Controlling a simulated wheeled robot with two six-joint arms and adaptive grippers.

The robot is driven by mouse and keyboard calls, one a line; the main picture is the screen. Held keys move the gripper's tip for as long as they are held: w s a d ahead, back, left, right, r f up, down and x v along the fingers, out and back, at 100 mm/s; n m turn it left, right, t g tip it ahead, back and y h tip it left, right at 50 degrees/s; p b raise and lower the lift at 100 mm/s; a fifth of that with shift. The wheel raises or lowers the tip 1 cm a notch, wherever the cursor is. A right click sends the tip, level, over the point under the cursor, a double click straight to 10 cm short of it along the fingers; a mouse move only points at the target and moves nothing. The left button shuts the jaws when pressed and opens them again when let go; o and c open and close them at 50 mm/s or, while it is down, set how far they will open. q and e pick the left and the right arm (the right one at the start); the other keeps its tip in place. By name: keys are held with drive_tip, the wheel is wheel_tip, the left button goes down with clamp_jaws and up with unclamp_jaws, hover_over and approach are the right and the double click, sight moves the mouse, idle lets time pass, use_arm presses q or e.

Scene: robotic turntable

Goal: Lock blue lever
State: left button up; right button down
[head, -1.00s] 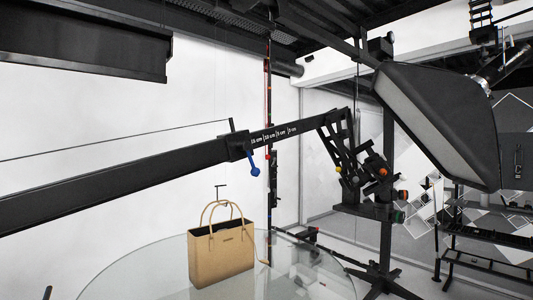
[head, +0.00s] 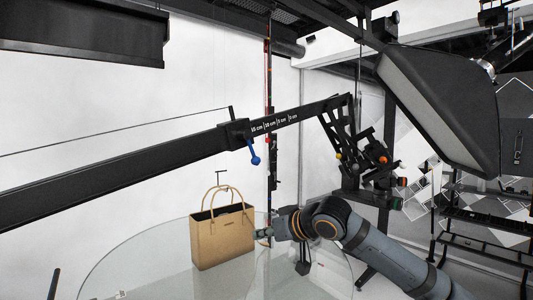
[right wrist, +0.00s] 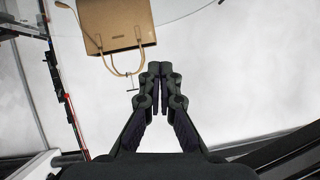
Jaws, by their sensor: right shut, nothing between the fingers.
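The blue lever (head: 254,152) hangs under the clamp (head: 233,132) on the long black boom arm, which crosses the head view from lower left to upper right. My right gripper (head: 262,233) has come in from the right over the glass turntable, below the lever and apart from it. In the right wrist view its fingers (right wrist: 159,68) are shut together with nothing between them. The blue lever does not show in the right wrist view. My left gripper is not in view.
A tan handbag (head: 222,240) stands on the round glass table (head: 150,262), just left of my right gripper. A softbox (head: 440,95) hangs at the right. A vertical pole (head: 272,110) stands behind the boom.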

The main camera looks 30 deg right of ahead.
sight(250, 148)
drive_tip(key=s+d+r+m+t, duration=0.1)
drive_tip(key=s+d+r, duration=0.15)
drive_tip(key=r, duration=0.65)
drive_tip(key=s+d+r+m+t, duration=0.15)
drive_tip(key=s+r, duration=0.25)
drive_tip(key=r, duration=0.4)
drive_tip(key=s+d+r+m+t, duration=0.15)
drive_tip(key=s+r, duration=0.25)
drive_tip(key=r, duration=0.5)
drive_tip(key=r+p+x, duration=0.2)
drive_tip(key=p+x, duration=0.9)
drive_tip(key=f, duration=0.1)
drive_tip(key=a+f+b, duration=0.1)
drive_tip(key=f, duration=0.1)
drive_tip(key=a+f+b, duration=0.1)
drive_tip(key=f, duration=0.1)
drive_tip(key=shift+w+f, duration=0.2)
drive_tip(key=shift+s, duration=0.1)
